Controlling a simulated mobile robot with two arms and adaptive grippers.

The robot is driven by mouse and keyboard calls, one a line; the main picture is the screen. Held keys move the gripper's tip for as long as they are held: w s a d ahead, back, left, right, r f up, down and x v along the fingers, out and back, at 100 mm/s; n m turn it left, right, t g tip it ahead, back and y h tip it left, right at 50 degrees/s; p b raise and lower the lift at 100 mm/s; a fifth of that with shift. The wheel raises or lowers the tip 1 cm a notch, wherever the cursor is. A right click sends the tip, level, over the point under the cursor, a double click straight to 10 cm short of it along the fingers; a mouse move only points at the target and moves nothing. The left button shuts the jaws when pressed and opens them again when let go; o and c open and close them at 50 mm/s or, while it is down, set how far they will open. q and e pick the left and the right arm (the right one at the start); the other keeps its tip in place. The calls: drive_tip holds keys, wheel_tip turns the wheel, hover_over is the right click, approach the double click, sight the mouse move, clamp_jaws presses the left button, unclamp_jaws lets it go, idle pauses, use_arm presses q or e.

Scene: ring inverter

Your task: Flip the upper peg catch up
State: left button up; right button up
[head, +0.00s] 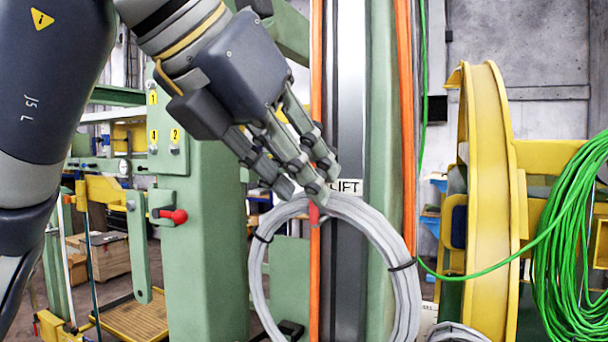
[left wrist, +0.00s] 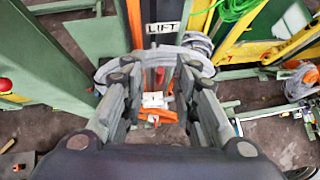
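A grey cable ring (head: 402,275) with black ties hangs upright in front of the column marked LIFT (head: 349,187). A small red piece (head: 313,213), possibly the upper peg catch, shows just under the top of the ring; its peg is hidden. My left gripper (head: 307,182) points down at the top of the ring, its fingertips at or very near it. In the left wrist view its fingers are spread apart, with part of the ring (left wrist: 108,68) beyond them. I cannot tell whether they touch it. My right gripper is not in view.
A green post (head: 210,250) with a red-knobbed lever (head: 176,216) and numbered switches stands left of the ring. Orange strips (head: 316,60) run along the column. A yellow wheel-like frame (head: 490,200) and a green cable coil (head: 572,240) stand to the right.

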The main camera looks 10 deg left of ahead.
use_arm(q)
drive_tip(key=v, duration=1.1)
drive_tip(key=shift+f, duration=0.1)
